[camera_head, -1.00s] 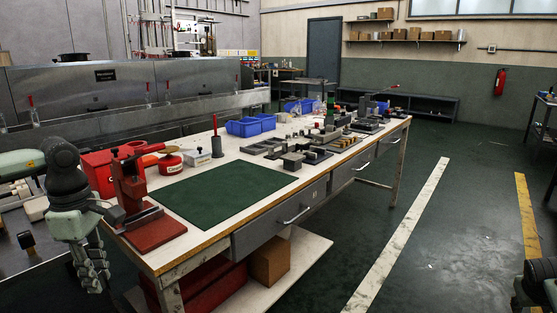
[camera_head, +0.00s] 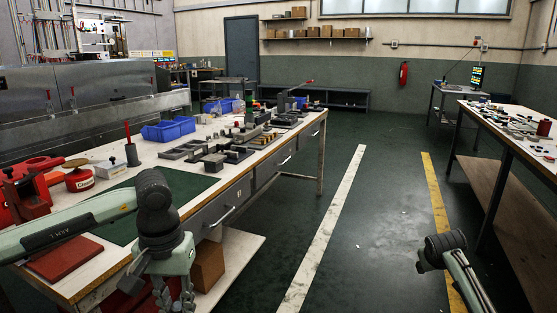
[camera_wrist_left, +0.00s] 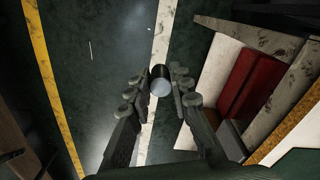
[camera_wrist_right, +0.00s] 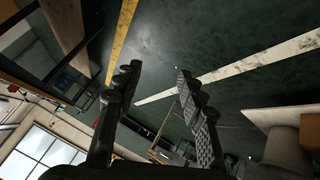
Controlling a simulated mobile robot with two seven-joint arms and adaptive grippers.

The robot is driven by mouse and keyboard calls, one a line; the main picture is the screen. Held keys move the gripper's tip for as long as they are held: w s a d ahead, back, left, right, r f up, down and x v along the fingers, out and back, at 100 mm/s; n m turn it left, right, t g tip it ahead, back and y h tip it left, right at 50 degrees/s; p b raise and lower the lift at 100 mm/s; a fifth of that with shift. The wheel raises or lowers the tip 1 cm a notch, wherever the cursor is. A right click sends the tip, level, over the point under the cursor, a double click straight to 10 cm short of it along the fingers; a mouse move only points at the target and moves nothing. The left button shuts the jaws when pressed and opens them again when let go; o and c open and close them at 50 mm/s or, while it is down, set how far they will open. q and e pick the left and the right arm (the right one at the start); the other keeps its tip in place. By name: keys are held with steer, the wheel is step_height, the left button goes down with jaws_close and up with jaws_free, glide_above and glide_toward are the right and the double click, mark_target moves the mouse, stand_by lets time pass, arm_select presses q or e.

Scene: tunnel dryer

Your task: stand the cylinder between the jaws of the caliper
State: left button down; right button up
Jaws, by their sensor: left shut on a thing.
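A small dark cylinder (camera_wrist_left: 160,80) with a pale round end shows in the left wrist view, between the fingers of my left gripper (camera_wrist_left: 158,88). That gripper is shut on it and holds it above the floor. In the head view my left gripper (camera_head: 172,295) is in front of the long bench's near edge, cut off at the bottom of the picture. My right gripper (camera_wrist_right: 157,75) is open and empty in the right wrist view. In the head view my right arm is over the floor at lower right. I cannot make out the caliper in any view.
The long bench (camera_head: 128,178) on the left carries a green mat (camera_head: 185,186), blue bins (camera_head: 168,129), red tools and several metal blocks. A second table (camera_head: 507,138) with small items stands at right. Striped floor between them is free.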

steer(key=s+a+f+g+y, duration=0.1)
steer(key=s+a+f, duration=0.3)
steer(key=s, duration=0.8)
steer(key=s+a+f+n+g+y, duration=0.1)
steer(key=s+a+f, duration=0.4)
steer(key=s+f, duration=0.4)
steer(key=s+a+f+g, duration=0.1)
steer(key=s+a+f, duration=0.4)
steer(key=s, duration=1.2)
steer(key=shift+s+f+g+y, duration=0.15)
steer(key=shift+f+g+y, duration=0.25)
steer(key=shift+f, duration=0.55)
steer(key=shift+s+a, duration=0.1)
steer(key=shift+s, duration=0.3)
steer(key=shift+c, duration=0.7)
